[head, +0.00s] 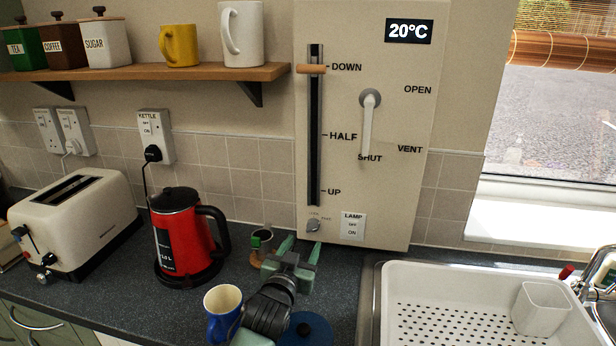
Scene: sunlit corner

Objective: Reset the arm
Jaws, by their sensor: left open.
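My left gripper (301,248) is in the lower middle of the head view, over the dark worktop and just in front of the wall panel's lower edge. Its two green fingers are apart and nothing is between them. My left arm comes up from the bottom edge behind it. A small dark green cup-like item (262,239) stands close to the left of the gripper, and my gripper partly hides the area around it. A blue mug (222,312) with a pale inside stands to the left of the forearm. My right gripper does not show.
A red kettle (188,240) and a cream toaster (78,225) stand left. The wall panel (400,190) has a slider at DOWN and a handle pointing to SHUT. A white drainer tray (450,300) lies right. A dark blue round lid (306,330) is at the bottom edge.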

